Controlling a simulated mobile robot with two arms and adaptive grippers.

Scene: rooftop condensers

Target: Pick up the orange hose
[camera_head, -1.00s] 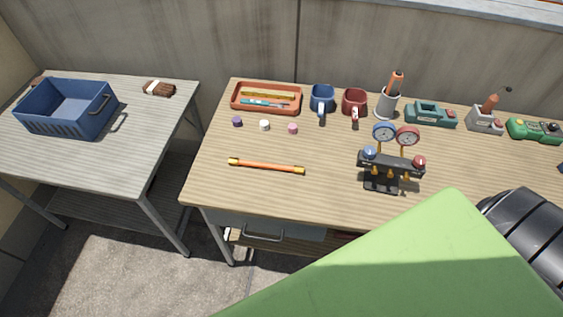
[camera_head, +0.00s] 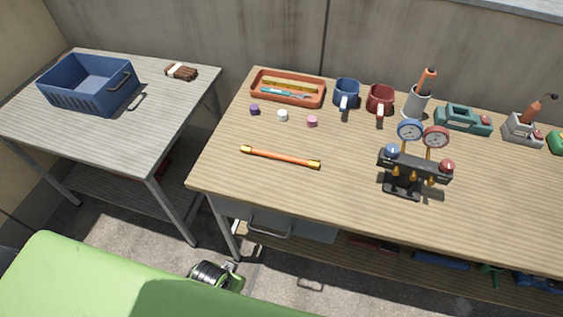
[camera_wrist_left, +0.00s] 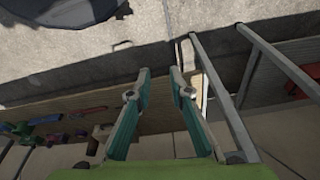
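The orange hose (camera_head: 280,157), a short straight length with yellow ends, lies flat on the wooden workbench (camera_head: 300,198), left of the gauge manifold. Nothing touches it. My left gripper (camera_wrist_left: 161,77) shows in the left wrist view with its two teal fingers apart and nothing between them. That view shows the floor, metal legs and a shelf with small items; I cannot make out the hose there. My right gripper is not in view.
A gauge manifold (camera_head: 413,165) stands right of the hose. Small caps (camera_head: 283,115), an orange tray (camera_head: 288,92), a blue mug (camera_head: 346,93) and a red mug (camera_head: 380,98) sit behind it. A side table holds a blue crate (camera_head: 90,84). Bench space around the hose is clear.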

